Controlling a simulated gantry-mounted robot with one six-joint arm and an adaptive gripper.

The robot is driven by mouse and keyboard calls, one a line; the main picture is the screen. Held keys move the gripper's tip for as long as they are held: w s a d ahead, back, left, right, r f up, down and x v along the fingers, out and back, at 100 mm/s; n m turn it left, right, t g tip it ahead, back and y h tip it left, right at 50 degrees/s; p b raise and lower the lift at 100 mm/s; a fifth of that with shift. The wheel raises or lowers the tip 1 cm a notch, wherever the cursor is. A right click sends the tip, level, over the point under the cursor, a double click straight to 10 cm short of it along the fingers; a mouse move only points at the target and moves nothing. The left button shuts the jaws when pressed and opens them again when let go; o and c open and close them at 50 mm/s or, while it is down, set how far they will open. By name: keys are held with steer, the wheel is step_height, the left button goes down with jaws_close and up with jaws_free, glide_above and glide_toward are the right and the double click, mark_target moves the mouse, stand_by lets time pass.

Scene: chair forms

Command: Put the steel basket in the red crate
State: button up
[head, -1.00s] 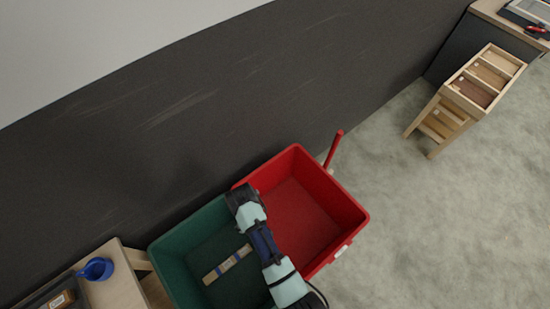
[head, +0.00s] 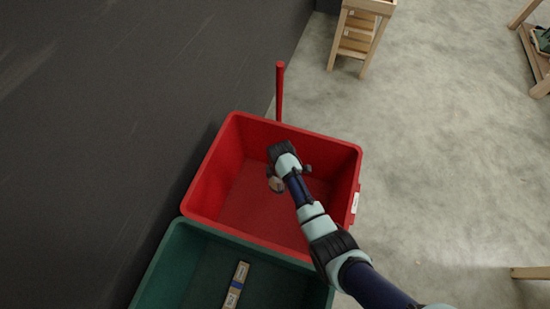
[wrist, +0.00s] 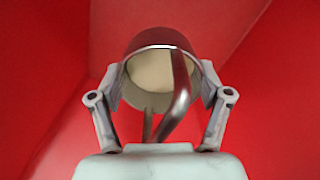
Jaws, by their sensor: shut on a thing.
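The steel basket (wrist: 150,45) is a round, shiny metal vessel with a pale inside and a curved metal handle. My gripper (wrist: 162,88) is shut on it, one finger on each side, in the wrist view. In the head view my gripper (head: 289,176) is over the middle of the red crate (head: 218,160), and a small brownish part of the basket (head: 276,184) shows beside it. Red walls fill the wrist view behind the basket. The crate's visible floor looks empty. I cannot tell how far the basket is above the floor.
A green crate (head: 188,265) stands against the red crate's near side and holds a tan and blue bar (head: 236,285). A red post (head: 280,92) rises at the red crate's far side. A dark wall runs along the left. Open floor lies to the right.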

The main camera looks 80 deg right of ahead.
step_height(320, 180, down, 19)
steer(key=b, duration=1.1)
steer(key=shift+f, duration=0.2)
steer(key=o, duration=1.1)
steer(key=shift+r, duration=0.1)
steer(key=shift+o, duration=0.2)
step_height(320, 180, up, 12)
steer(key=p, duration=0.8)
steer(key=shift+r, duration=0.15)
steer(key=shift+w, duration=0.1)
